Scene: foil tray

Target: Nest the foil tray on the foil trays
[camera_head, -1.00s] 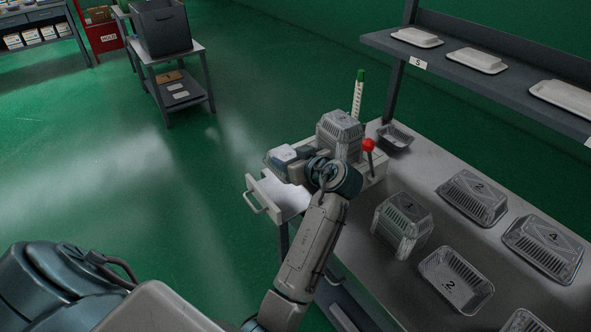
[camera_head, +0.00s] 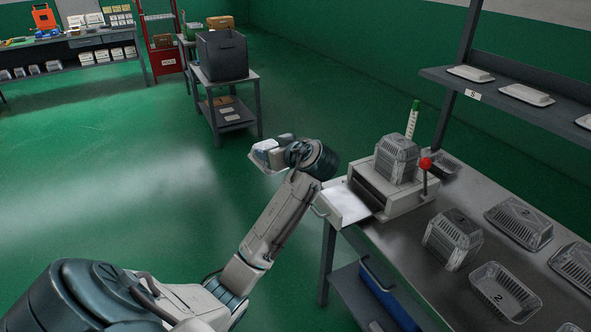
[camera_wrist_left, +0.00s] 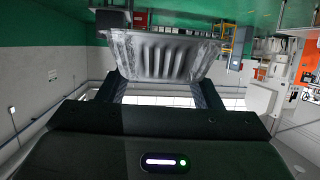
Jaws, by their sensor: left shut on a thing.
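My left gripper (camera_head: 268,152) is shut on a foil tray, held in the air over the green floor, left of the bench. In the left wrist view the ribbed silver foil tray (camera_wrist_left: 165,55) sits between the two fingers of the left gripper (camera_wrist_left: 160,90). In the head view the held tray is small and mostly hidden by the gripper. A stack of foil trays (camera_head: 396,158) stands upside down on the press machine. Another upside-down stack (camera_head: 452,240) stands on the bench. My right gripper is in neither view.
The press (camera_head: 410,194) has a red-knobbed lever (camera_head: 425,164) and a pale drawer-like plate (camera_head: 344,202) jutting left. More trays lie on the bench (camera_head: 395,245), including an open one (camera_head: 505,291). A cart with a dark bin (camera_head: 222,56) stands behind. The floor between is clear.

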